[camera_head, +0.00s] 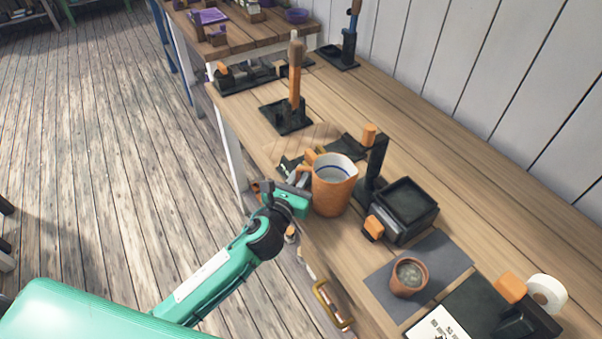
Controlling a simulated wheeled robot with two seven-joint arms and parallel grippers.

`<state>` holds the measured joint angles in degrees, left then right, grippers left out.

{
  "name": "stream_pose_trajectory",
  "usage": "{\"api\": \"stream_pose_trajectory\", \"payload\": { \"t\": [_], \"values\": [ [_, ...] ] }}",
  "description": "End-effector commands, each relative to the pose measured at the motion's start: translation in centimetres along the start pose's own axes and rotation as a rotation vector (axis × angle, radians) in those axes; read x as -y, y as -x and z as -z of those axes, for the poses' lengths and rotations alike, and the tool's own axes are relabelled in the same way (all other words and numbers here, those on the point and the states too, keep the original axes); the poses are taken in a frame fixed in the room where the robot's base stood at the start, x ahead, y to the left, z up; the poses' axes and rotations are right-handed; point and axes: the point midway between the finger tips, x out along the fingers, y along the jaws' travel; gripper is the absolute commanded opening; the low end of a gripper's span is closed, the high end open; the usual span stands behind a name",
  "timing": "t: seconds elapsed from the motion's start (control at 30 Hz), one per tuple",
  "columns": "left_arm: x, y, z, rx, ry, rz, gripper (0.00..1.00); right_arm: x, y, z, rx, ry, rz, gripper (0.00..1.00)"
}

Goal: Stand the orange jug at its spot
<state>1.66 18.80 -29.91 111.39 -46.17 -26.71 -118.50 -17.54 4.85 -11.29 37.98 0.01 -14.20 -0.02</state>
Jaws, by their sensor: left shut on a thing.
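The orange jug (331,187) is upright at the front edge of the wooden workbench, with a pale inside and a dark line round it. My left gripper (301,184) is at the jug's left side, by its handle, and is shut on it. The fingertips are partly hidden by the gripper body and the jug. I cannot tell whether the jug's base touches the bench. No marked spot for the jug can be told for sure. My right gripper is not in view.
Right of the jug stand a black post with an orange top (377,160) and a black box (405,206). A terracotta cup (408,277) sits on a grey mat (442,255). Behind is a black stand with an orange-handled tool (295,75). The bench's back strip is clear.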

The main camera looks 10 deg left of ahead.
Motion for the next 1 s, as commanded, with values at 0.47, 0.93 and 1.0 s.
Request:
{"api": "stream_pose_trajectory", "payload": {
  "t": [0.47, 0.93, 1.0],
  "values": [
    [0.0, -0.02, -0.07, 0.002, 0.001, 0.0, 0.0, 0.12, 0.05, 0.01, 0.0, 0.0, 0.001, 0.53],
    [-0.01, -0.02, 0.23, 0.002, 0.001, 0.0, 0.0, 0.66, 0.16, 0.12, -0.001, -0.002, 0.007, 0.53],
    [-0.01, -0.02, 0.23, 0.002, 0.001, 0.0, 0.0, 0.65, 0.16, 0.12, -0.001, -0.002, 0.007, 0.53]
  ]
}}
